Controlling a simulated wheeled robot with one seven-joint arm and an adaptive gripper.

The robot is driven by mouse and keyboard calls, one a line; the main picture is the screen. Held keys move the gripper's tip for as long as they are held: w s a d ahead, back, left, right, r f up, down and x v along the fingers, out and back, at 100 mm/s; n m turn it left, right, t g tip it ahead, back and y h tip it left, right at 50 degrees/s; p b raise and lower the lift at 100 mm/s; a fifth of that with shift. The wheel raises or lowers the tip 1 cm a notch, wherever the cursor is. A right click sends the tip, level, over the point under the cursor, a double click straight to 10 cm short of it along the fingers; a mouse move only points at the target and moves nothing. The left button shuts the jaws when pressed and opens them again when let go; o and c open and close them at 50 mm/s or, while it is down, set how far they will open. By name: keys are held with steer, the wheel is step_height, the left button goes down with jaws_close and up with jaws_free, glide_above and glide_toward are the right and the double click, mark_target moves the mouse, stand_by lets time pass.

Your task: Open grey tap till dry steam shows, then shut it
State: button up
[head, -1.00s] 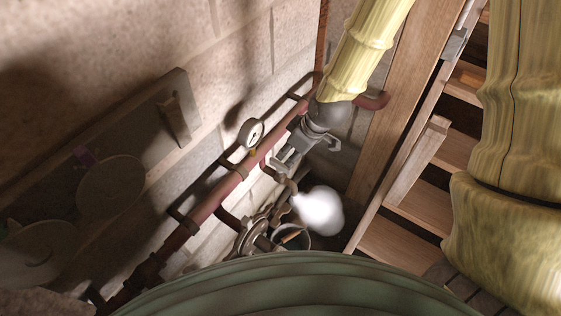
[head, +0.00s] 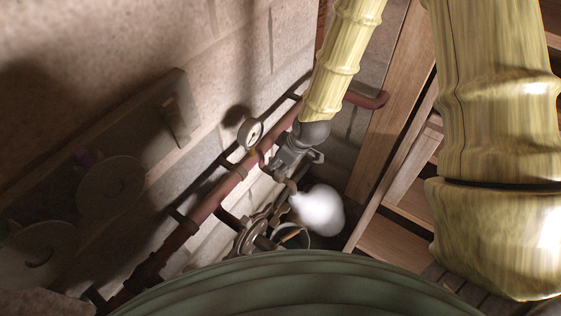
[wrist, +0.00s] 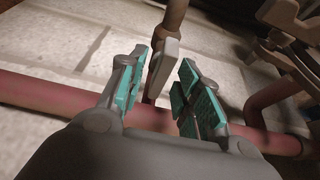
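The grey tap's lever (wrist: 163,67) shows in the wrist view as a pale flat piece on a thin pipe. My gripper (wrist: 158,92) is open, with its teal pads on either side of the lever. The lever is nearer the left pad; I cannot tell whether it touches. In the head view my gripper (head: 281,170) is at the red pipe and hides most of the tap. A dense white steam puff (head: 318,208) comes from the outlet (head: 292,187) just below.
A red pipe (head: 205,208) runs along the stone wall with a round gauge (head: 249,133) on it. A handwheel (head: 249,237) and a bucket (head: 304,240) are below. A wooden ladder-like frame (head: 388,140) stands right. A green rounded surface (head: 290,285) fills the front.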

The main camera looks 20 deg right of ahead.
jaws_close()
